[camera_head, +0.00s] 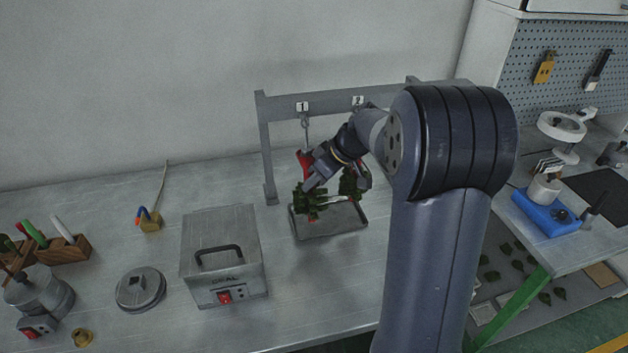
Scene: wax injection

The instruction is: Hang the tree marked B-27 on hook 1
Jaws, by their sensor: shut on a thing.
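My gripper (311,178) is shut on a green wax tree (310,203) with a red part (304,160) at its top, under the "1" plate of the grey rack. A hook (306,122) hangs from the bar below that plate, just above the red part. I cannot tell whether the tree touches the hook. A second green tree (349,186), with a red part (364,174) beside it, is partly hidden behind my arm under the other plate. No B-27 marking is legible on either tree.
The grey rack (266,150) stands near the wall, with a shallow metal tray (338,224) below. A metal box (222,250) with a handle, a round lid (140,288) and a wooden tool block (65,249) stand to the left. My arm hides the rack's right side.

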